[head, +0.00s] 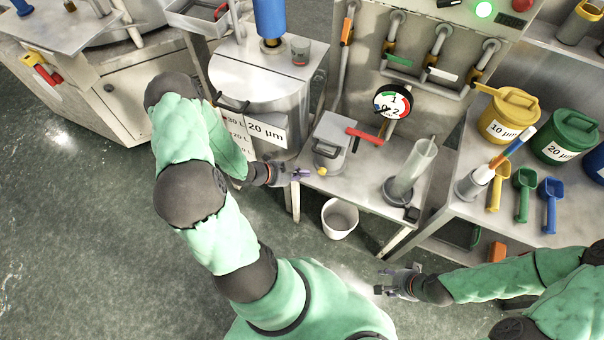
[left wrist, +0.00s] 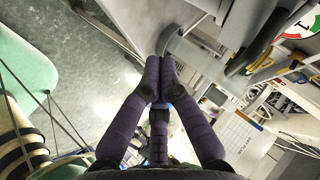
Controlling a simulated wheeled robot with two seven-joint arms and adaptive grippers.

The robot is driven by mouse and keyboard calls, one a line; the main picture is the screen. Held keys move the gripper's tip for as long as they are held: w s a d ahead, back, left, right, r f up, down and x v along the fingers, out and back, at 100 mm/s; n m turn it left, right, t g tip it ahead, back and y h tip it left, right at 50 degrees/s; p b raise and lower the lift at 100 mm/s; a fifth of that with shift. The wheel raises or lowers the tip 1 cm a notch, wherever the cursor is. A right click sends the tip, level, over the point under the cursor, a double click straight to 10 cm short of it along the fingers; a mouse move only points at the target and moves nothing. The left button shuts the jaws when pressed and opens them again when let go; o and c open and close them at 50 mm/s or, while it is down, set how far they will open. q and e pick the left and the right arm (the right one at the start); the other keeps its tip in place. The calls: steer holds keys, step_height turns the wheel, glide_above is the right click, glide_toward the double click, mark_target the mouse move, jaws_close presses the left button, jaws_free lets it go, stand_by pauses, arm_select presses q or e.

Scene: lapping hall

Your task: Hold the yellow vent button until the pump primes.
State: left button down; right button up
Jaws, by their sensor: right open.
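The small yellow vent button (head: 322,171) shows low on the front of the grey pump box (head: 330,142), on the steel bench. My left gripper (head: 303,174) is just left of the button, with a small gap between them in the head view. In the left wrist view its fingers (left wrist: 163,68) are brought together with nothing between them. I cannot make out the button in that view. A round gauge (head: 393,102) with coloured bands stands behind the pump. My right gripper (head: 384,286) is open and empty, low over the floor in front of the bench.
A red-handled valve (head: 364,136) is right of the pump, and a clear cylinder (head: 413,167) stands further right. A white bucket (head: 339,218) is on the floor below. A steel drum (head: 262,85) stands behind my left forearm. The floor at left is clear.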

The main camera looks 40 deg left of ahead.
mark_target(319, 174)
arm_select(q)
steer(key=b+x, duration=0.1)
steer(key=x, duration=0.2)
steer(key=a+f+b+x, duration=0.1)
steer(key=x, duration=0.2)
steer(key=b+x, duration=0.1)
steer(key=x, duration=0.2)
steer(key=shift+a+f, duration=0.25)
steer(key=shift+f, duration=0.05)
steer(key=shift+w+a+f+b, duration=0.15)
steer(key=shift+w+f+b, duration=0.1)
steer(key=shift+f+b, duration=0.05)
steer(key=shift+w+a+f+b, duration=0.15)
steer(key=shift+w+f+b, duration=0.05)
steer(key=shift+w, duration=0.2)
steer(key=shift+w+a+f+b, duration=0.15)
steer(key=shift+w+b, duration=0.05)
steer(key=shift+w, duration=0.2)
steer(key=shift+r, duration=0.1)
steer(key=shift+s+d+f, duration=0.1)
steer(key=shift+s+f, duration=0.05)
steer(key=shift+f, duration=0.05)
stand_by(2.0)
